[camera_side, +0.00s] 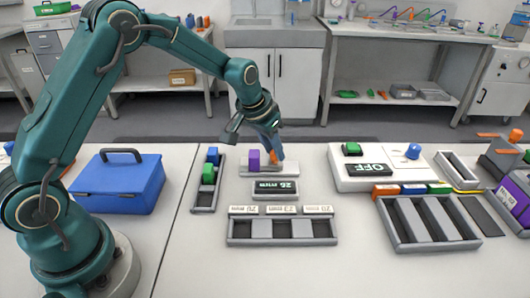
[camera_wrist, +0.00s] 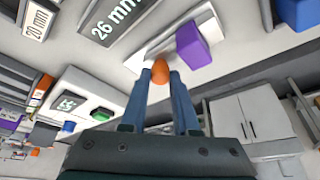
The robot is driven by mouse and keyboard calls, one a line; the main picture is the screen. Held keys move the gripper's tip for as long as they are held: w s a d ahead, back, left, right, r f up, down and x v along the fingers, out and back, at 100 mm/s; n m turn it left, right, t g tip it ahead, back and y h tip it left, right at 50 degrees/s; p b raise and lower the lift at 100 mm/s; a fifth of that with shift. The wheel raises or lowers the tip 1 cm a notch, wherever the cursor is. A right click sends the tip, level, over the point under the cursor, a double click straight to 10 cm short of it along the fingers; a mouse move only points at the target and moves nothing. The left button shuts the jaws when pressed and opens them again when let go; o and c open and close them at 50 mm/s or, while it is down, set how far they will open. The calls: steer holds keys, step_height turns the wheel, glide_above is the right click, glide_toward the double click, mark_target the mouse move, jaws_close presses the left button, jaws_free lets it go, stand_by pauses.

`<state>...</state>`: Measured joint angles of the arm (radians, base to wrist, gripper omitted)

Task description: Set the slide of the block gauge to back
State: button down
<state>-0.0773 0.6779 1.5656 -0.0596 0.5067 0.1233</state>
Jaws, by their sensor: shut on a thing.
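The block gauge (camera_side: 291,170) is a pale, low base behind a dark display (camera_side: 275,188) that reads 26 mm. A purple block (camera_side: 254,160) stands on the gauge, left of its orange slide knob (camera_side: 277,158). In the wrist view, the orange knob (camera_wrist: 160,70) is between my two blue fingers, with the purple block (camera_wrist: 193,45) close beside it. My gripper (camera_side: 275,151) points down at the gauge and is shut on the orange knob. The fingers hide part of the knob in the side view.
A narrow tray (camera_side: 204,197) with blue and green blocks stands left of the gauge. A labelled tray (camera_side: 282,241) lies in front. A blue toolbox (camera_side: 118,183) is further left. A white unit (camera_side: 345,182) with an OFF display and a slotted grey tray (camera_side: 398,238) are right.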

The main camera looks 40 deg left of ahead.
mark_target(286, 168)
stand_by(0.4)
steer(key=shift+w+d, duration=1.05)
steer(key=c, duration=0.7)
jaws_free()
steer(key=shift+o, duration=0.2)
steer(key=shift+v, duration=2.6)
